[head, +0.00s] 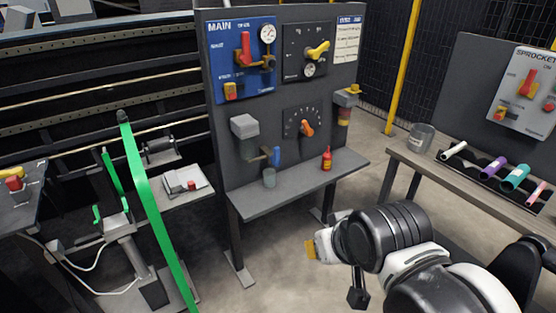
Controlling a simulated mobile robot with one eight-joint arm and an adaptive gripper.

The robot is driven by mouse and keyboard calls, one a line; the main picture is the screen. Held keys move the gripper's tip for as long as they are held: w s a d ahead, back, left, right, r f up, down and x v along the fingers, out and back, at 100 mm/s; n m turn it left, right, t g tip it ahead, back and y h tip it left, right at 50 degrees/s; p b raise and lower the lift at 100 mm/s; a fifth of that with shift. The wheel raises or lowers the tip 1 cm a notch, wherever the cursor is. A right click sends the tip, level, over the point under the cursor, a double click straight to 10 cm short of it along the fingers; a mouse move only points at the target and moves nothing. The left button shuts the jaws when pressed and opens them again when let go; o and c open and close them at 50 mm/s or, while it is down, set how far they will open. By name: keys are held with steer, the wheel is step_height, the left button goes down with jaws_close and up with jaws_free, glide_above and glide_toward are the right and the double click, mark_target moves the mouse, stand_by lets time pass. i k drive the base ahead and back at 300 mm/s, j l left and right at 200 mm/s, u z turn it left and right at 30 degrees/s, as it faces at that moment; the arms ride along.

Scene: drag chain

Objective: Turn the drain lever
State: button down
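A blue lever (275,156), which looks like the drain lever, sits at the lower right of a grey filter unit (246,138) on the dark panel. It looks roughly upright.
The panel also carries a red lever (246,48), a yellow handle (318,51) and an orange knob (307,128). A red bottle (327,159) stands on the shelf (300,186). A bench (440,173) with coloured rolls is at right. A green strap (150,205) hangs at left.

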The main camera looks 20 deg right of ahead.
mark_target(276, 160)
steer(key=i+l, duration=0.25)
steer(key=i, duration=0.2)
steer(key=i+l, duration=0.2)
steer(key=i, duration=0.3)
